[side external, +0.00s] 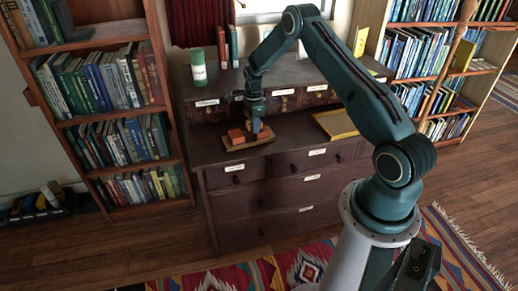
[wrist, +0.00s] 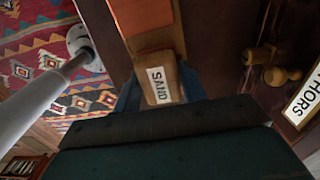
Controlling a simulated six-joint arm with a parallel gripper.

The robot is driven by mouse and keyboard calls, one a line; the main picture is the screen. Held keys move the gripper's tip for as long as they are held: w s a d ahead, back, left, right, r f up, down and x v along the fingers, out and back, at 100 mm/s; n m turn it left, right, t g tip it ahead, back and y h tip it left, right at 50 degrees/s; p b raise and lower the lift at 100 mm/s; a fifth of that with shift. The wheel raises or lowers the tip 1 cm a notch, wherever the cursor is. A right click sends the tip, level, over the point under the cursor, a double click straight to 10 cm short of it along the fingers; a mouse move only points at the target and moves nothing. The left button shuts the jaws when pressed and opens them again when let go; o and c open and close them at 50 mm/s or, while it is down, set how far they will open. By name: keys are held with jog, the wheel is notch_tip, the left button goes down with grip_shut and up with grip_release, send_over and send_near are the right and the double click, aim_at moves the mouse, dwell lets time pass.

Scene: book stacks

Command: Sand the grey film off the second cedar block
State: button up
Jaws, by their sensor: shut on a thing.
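My gripper (side external: 256,122) is over the top of the dark wooden chest, low above a small wooden board (side external: 232,149). In the wrist view it is shut on a brown sanding block (wrist: 172,68) with a white "SAND" label. Orange-brown cedar blocks sit on the board; one (side external: 236,136) shows left of the gripper, another (side external: 265,133) close by its fingers. In the wrist view a tan-orange block (wrist: 145,15) lies just beyond the sanding block. I cannot tell whether the two touch. Grey film cannot be made out on the blocks in view.
A yellow tray (side external: 336,124) lies to the right on the chest. Labelled small drawers (side external: 207,112) stand behind the board, with a green jar (side external: 198,67) and red books (side external: 222,47) above. The chest's front edge is close to the board. Bookshelves flank the chest.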

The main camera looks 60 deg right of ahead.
jog(key=shift+w+a, duration=0.2)
jog(key=shift+a, duration=0.1)
jog(key=shift+r, duration=4.05)
jog(key=shift+s+d, duration=0.1)
jog(key=shift+d, duration=0.05)
